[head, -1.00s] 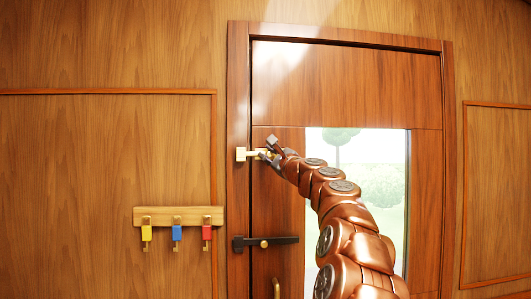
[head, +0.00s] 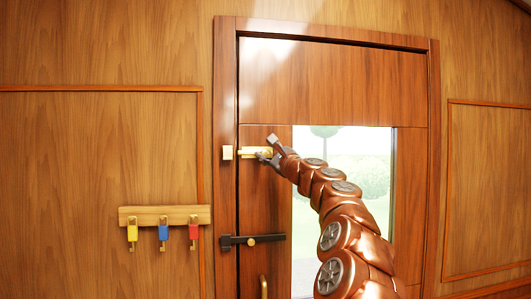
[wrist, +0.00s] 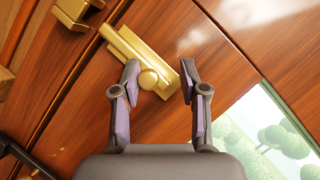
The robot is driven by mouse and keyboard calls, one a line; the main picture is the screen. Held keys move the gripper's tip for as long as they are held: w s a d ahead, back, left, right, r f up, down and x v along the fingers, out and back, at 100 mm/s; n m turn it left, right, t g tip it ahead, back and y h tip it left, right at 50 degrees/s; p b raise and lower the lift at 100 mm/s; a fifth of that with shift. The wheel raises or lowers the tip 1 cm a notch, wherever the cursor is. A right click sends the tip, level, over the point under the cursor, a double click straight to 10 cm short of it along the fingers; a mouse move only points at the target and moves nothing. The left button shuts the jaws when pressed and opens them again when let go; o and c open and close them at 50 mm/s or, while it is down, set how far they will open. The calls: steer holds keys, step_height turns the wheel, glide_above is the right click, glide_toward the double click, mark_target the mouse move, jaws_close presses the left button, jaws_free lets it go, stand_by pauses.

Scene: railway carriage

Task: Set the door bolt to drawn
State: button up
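The brass door bolt (head: 252,153) is mounted on the left part of the wooden door, level with the top of the window. Its keeper (head: 228,153) is on the door frame to the left. In the wrist view the bolt (wrist: 125,45) lies slantwise, and a gap shows between its end and the keeper (wrist: 75,12). The bolt's round knob (wrist: 148,79) sits between the fingers of my gripper (wrist: 158,68), nearer the left finger. The gripper is open, with clear space on the knob's right. In the head view my gripper (head: 267,148) is at the bolt's right end.
A dark latch bar (head: 252,240) crosses the door edge below the bolt, with a brass handle (head: 263,287) under it. A wooden rack (head: 165,215) with yellow, blue and red tagged hooks hangs on the left wall. The window (head: 345,190) is behind my arm.

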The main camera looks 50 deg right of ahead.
steer(key=shift+w+a+f, duration=0.15)
steer(key=shift+f, duration=0.05)
steer(key=v, duration=1.2)
stand_by(0.4)
stand_by(0.5)
